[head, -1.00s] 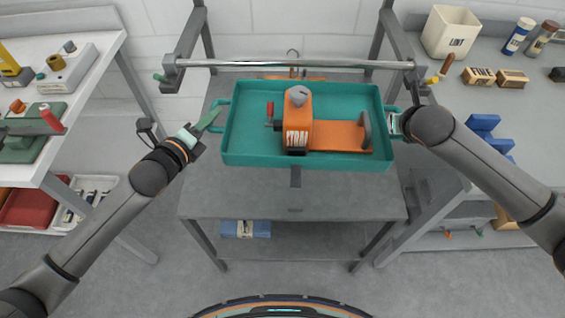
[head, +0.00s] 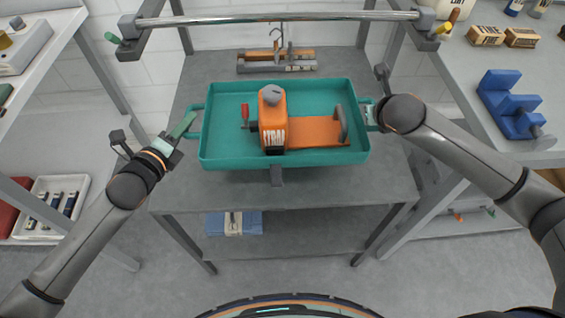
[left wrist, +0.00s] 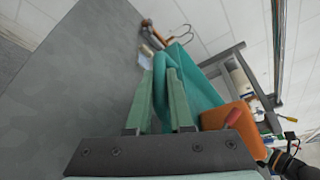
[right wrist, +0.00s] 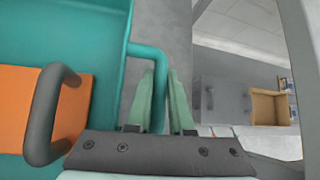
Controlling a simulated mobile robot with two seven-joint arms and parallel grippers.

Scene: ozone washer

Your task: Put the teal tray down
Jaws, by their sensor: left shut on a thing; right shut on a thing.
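The teal tray (head: 225,143) is in the middle of the head view, over the grey workbench (head: 190,195). An orange device (head: 272,120) with a grey knob, a red handle and a flat orange base with a grey handle sits in it. My left gripper (head: 184,128) is shut on the tray's left handle, which shows between the fingers in the left wrist view (left wrist: 165,85). My right gripper (head: 372,114) is shut on the right handle, seen in the right wrist view (right wrist: 155,75). I cannot tell whether the tray's underside touches the bench.
A metal bar (head: 280,17) crosses above the bench's back. An orange and grey fixture (head: 276,62) lies at the back of the bench. A blue part (head: 512,104) stands on the right table. A blue bundle (head: 234,223) lies on the lower shelf. Bare bench top shows in front.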

